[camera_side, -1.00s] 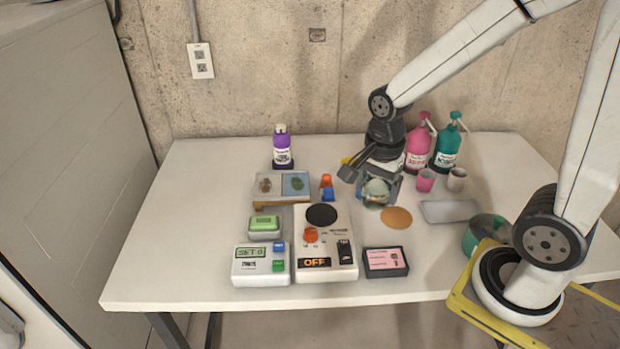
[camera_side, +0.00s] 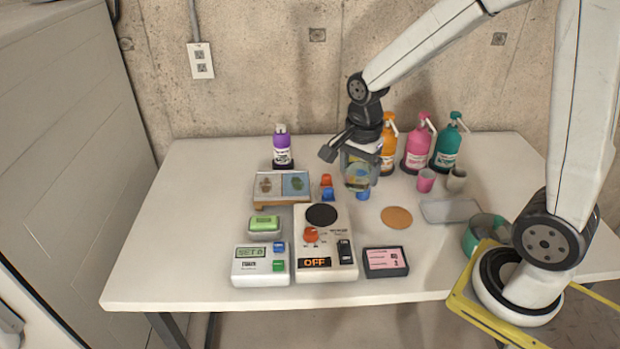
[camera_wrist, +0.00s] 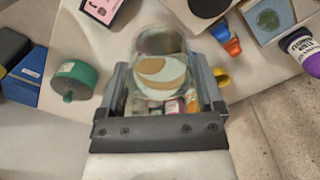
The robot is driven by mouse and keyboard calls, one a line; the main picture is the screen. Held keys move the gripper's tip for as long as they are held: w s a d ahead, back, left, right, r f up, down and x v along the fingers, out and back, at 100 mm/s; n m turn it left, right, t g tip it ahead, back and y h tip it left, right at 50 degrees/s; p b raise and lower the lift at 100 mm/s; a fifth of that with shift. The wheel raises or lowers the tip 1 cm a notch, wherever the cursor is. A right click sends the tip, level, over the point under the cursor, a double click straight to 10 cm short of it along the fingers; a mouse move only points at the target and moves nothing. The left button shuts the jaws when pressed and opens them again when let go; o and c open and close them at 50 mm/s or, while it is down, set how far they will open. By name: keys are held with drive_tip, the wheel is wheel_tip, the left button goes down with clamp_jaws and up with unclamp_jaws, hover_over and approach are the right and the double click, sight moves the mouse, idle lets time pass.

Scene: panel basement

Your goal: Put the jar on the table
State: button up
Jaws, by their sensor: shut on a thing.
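The clear jar (camera_side: 357,175) is between the fingers of my gripper (camera_side: 355,158), which is shut on it. In the side view the jar appears above the back-middle of the white table (camera_side: 180,250), left of the orange pump bottle. In the wrist view the jar (camera_wrist: 160,45) stands out beyond my gripper's fingers (camera_wrist: 165,85), and through its glass I see pale and tan shapes. I cannot tell whether these are contents or things behind it. The exact gap between jar and table is hard to judge.
Pump bottles, orange (camera_side: 388,145), pink (camera_side: 417,150) and teal (camera_side: 448,147), stand behind right. A cork disc (camera_side: 396,217) and grey tray (camera_side: 450,211) lie right. A hotplate-like device (camera_side: 325,250) stands in front. A small blue object (camera_side: 363,195) is just below the jar. The left table is clear.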

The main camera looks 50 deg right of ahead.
drive_tip(key=w+d+f, duration=0.4)
drive_tip(key=w+d, duration=0.4)
drive_tip(key=w, duration=0.4)
drive_tip(key=w+d+f, duration=0.3)
drive_tip(key=w+d, duration=0.5)
drive_tip(key=w, duration=0.5)
drive_tip(key=shift+f, duration=0.35)
drive_tip(key=shift+f, duration=0.1)
drive_tip(key=shift+f, duration=3.05)
drive_tip(key=shift+f, duration=1.85)
drive_tip(key=shift+f, duration=0.2)
